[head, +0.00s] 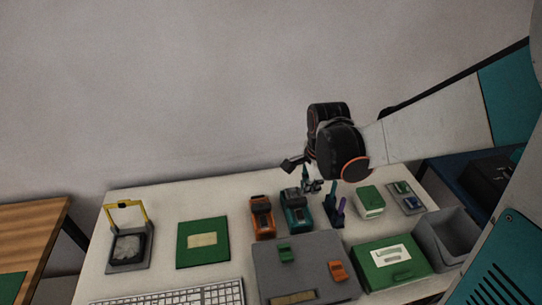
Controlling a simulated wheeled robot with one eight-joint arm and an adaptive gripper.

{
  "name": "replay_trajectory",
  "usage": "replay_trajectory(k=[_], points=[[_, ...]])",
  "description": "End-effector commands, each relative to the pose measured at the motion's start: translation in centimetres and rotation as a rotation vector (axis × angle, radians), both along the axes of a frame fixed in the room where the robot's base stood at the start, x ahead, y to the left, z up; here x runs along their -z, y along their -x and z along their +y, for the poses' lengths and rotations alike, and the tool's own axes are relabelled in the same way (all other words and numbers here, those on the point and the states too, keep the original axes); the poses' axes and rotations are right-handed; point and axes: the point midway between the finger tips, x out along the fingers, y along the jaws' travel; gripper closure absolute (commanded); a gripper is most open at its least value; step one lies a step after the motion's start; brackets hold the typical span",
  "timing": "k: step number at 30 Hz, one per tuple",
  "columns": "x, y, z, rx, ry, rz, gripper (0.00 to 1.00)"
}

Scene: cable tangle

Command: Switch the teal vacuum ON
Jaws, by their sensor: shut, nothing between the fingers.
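The teal vacuum (298,216) appears to be the small teal and dark device that stands on the white table, right of a similar orange device (262,218). My gripper (313,187) is at the end of the arm, which reaches in from the right. It is shut and empty, pointing down close over the top right part of the teal device. I cannot tell whether it touches it. The wrist and fingers are small and dark here, and no switch on the teal device can be made out.
A purple and blue upright item (339,212) stands just right of the teal device. A grey panel (275,262) with a green and an orange block lies in front. A green box (368,203), a larger green case (385,270) and a grey bin (428,240) are at the right.

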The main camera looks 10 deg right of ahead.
Motion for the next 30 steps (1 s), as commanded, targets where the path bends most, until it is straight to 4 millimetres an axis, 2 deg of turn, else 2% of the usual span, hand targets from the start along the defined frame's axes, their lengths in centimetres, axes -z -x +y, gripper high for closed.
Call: replay_trajectory(k=[1, 6, 15, 21, 30], points=[[1.5, -0.3, 0.0, -0.001, 0.000, 0.000, 1.00], [4.8, -0.8, 0.0, -0.002, 0.000, -0.001, 1.00], [9.4, -1.4, 0.0, -0.002, 0.000, -0.001, 1.00], [10.5, -1.6, 0.0, -0.002, 0.000, -0.002, 1.00], [10.5, -1.6, 0.0, -0.002, 0.000, -0.002, 1.00]])
